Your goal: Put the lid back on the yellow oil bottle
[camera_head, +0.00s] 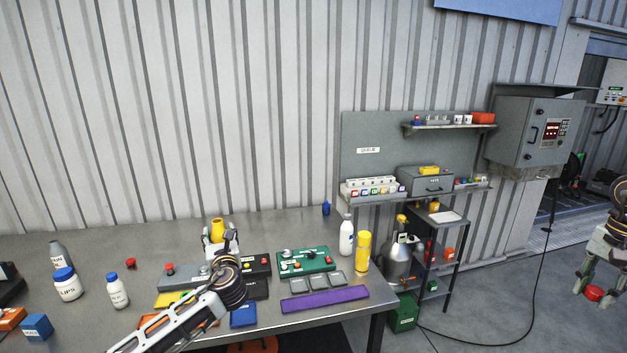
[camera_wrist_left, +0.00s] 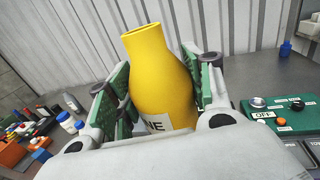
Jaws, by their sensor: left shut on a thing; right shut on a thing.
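My left gripper (camera_head: 220,245) is shut on the yellow oil bottle (camera_head: 217,229), above the table. In the left wrist view the bottle (camera_wrist_left: 160,75) sits between the green finger pads, a little tilted. Its narrow neck points up with no lid on it, and part of a white label shows. My right gripper (camera_head: 593,288) is at the right edge of the head view, over the floor and far from the bottle. It is shut on a small round red lid (camera_head: 593,293). The right fingers partly hide the lid.
A purple bar (camera_head: 324,300) lies near the front edge. A grey shelf rack (camera_head: 440,235) stands right of the table. Open floor lies below my right gripper.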

